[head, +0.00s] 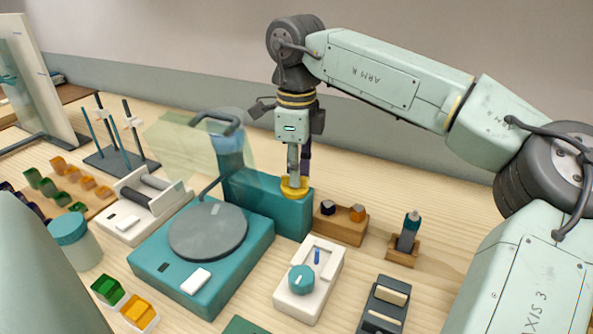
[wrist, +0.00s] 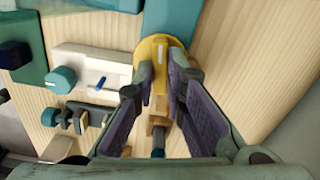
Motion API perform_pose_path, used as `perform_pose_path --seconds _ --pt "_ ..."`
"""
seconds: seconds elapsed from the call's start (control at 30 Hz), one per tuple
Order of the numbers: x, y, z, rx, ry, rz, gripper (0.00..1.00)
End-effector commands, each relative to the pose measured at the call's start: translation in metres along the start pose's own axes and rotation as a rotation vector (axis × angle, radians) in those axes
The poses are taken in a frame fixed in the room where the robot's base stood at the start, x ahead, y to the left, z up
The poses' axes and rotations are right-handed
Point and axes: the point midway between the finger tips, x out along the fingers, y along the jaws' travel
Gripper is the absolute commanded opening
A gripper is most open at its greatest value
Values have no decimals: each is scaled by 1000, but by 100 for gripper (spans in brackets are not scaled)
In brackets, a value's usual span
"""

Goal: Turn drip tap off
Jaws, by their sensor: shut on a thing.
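The drip tap is a yellow round knob (head: 295,190) on top of a teal block (head: 265,205) beside the grey turntable disc. My gripper (head: 299,172) points straight down over the knob, with its fingertips at it. In the wrist view the yellow knob (wrist: 152,48) shows between and beyond the two dark fingers (wrist: 165,75), which are shut on it. Part of the knob is hidden by the fingers. A pale mark shows on the knob's face.
A clear sheet (head: 190,140) stands left of the block. A wooden holder (head: 340,225) and a small dark bottle (head: 409,232) stand to the right. In front are a teal machine with a grey disc (head: 208,230) and a white box with a teal dial (head: 310,280).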

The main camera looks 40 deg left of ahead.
Motion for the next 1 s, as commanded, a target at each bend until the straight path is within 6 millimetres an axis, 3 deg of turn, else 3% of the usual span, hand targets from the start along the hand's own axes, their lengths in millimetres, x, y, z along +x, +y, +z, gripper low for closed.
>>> perform_pose_path --seconds 0.4,0.97,1.0 --pt "0 0 -1 193 1 -1 0" --pt "0 0 -1 221 2 0 0" --pt "0 0 -1 221 2 0 14"
